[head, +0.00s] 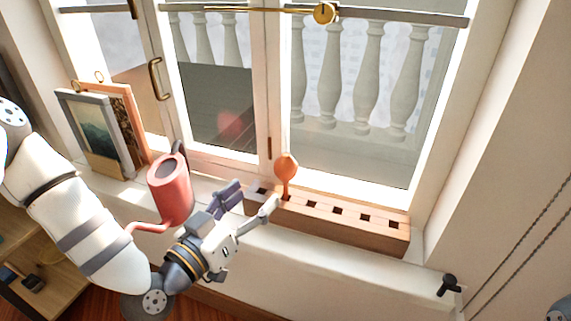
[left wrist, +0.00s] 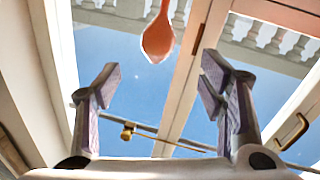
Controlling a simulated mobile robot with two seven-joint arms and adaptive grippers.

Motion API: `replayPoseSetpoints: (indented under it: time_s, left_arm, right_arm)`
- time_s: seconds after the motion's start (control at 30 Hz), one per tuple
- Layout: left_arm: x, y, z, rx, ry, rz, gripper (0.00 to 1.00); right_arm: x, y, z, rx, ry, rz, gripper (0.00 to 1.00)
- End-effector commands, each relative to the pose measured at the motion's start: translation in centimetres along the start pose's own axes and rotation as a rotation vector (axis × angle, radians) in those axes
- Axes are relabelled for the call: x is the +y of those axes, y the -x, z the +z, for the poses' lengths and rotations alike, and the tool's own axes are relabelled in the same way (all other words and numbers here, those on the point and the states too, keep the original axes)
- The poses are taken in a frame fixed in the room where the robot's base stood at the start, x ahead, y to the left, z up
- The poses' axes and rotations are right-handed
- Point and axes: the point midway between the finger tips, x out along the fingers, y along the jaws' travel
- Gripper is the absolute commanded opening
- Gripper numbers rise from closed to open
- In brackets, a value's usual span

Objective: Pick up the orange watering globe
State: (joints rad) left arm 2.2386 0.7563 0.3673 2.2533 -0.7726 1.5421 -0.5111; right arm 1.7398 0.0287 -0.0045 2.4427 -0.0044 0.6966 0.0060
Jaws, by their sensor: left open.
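The orange watering globe (head: 286,168) stands upright with its stem in a hole of the long wooden block (head: 382,232) on the window sill. My left gripper (head: 247,204) is open and empty, just left of the globe and lower in the head view, with its fingers pointing toward the window. In the left wrist view the globe (left wrist: 158,38) shows at the top centre, beyond the fingertips of the open left gripper (left wrist: 158,88) and between their lines. The gripper does not appear to touch it.
A red watering can (head: 171,190) stands on the sill behind my left arm. Framed pictures (head: 95,130) lean at the left. A black handle (head: 449,286) is at the sill's right end. The window with its gold latch (head: 324,13) rises behind the block.

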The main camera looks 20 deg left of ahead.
Motion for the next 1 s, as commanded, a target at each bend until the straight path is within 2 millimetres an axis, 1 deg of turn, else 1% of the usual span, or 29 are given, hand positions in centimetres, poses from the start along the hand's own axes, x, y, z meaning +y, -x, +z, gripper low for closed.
replayPoseSetpoints:
  time_s: [0.03, 0.2, 0.3, 0.37, 0.53, 0.6, 0.7, 0.87, 0.9, 0.97, 1.0]
  left_arm:
    - [-0.1, -0.8, -0.3, 0.012, -0.004, -0.001, 0.64]
    - [0.0, -4.6, 0.0, 0.007, -0.002, 0.000, 0.64]
    - [-0.1, -6.1, 0.1, 0.004, -0.001, -0.001, 0.64]
    - [0.1, -6.8, 0.0, 0.003, 0.000, 0.001, 0.64]
    - [0.5, -9.9, -0.5, 0.004, 0.001, 0.000, 0.64]
    - [0.4, -11.0, -0.3, 0.002, -0.001, -0.001, 0.64]
    - [0.3, -11.8, -0.3, 0.001, 0.001, -0.002, 0.64]
    - [0.4, -11.8, -0.4, 0.000, 0.001, -0.001, 0.64]
    - [0.4, -11.8, -0.4, 0.000, 0.001, -0.001, 0.61]
    - [0.4, -11.8, -0.4, 0.000, 0.001, -0.001, 0.48]
    - [0.4, -11.8, -0.4, 0.000, 0.001, -0.001, 0.39]
  right_arm:
    - [0.0, -0.1, 0.0, -0.001, 0.000, 0.000, 0.70]
    - [0.0, -0.5, 0.0, -0.008, 0.000, 0.000, 0.70]
    - [0.0, -0.6, 0.1, -0.010, 0.000, 0.000, 0.70]
    - [0.0, -0.6, 0.1, -0.010, 0.000, 0.000, 0.70]
    - [0.0, -0.6, 0.1, -0.010, 0.000, 0.000, 0.70]
    - [0.0, -0.8, 0.1, -0.014, 0.000, 0.001, 0.70]
    - [0.0, -0.9, 0.1, -0.015, 0.000, 0.001, 0.70]
    - [0.0, -0.8, 0.1, -0.014, 0.000, 0.001, 0.70]
    - [0.0, -0.8, 0.1, -0.014, 0.000, 0.001, 0.70]
    - [0.0, -0.8, 0.1, -0.014, 0.000, 0.001, 0.70]
    - [0.0, -0.8, 0.1, -0.014, 0.000, 0.001, 0.70]
